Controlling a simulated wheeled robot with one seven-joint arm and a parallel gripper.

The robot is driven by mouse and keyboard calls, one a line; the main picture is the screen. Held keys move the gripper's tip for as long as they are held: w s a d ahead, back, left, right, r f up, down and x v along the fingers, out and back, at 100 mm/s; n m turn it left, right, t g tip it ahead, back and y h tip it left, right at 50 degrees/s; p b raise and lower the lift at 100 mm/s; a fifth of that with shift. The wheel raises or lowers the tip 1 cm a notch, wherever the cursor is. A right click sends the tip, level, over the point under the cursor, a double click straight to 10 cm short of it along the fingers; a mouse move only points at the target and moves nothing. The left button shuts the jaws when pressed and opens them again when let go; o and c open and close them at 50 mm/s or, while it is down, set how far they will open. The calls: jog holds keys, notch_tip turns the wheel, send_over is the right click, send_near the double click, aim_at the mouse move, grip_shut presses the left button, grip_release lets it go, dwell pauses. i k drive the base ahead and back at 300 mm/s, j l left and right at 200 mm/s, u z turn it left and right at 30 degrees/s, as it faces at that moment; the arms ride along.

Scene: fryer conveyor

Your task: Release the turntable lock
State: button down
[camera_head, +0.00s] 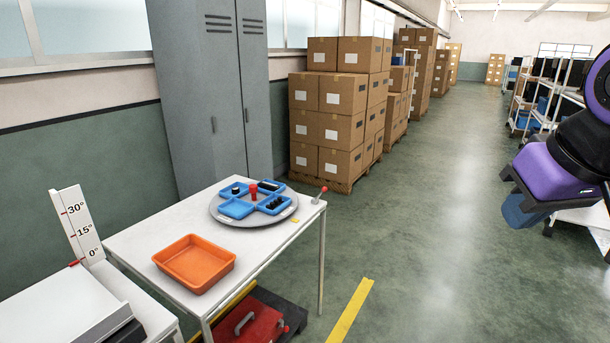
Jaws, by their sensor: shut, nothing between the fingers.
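A round grey turntable (222,216) sits at the back of the white table. It carries blue trays (236,208) holding small black parts, and a red knob (253,191) stands near its middle. A small lever with a red ball tip (323,190) stands at the table's right corner, beside the turntable and apart from it; I cannot tell for sure that it is the lock. My purple and black arm (565,165) shows at the right edge, far from the table. My gripper's fingertips cannot be made out.
An orange tray (194,263) lies on the white table (140,244) in front of the turntable. A red case (246,324) is below the table. An angle scale (79,222) stands at left. Stacked cartons (331,130) and a grey locker (212,90) stand behind. Floor right of the table is open.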

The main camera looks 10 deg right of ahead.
aim_at(315, 201)
jog(key=i+z, duration=0.2)
jog(key=i, duration=0.35)
jog(key=i+j+z, duration=0.2)
jog(key=i, duration=0.35)
jog(key=i+j+z, duration=0.2)
jog(key=i, duration=0.3)
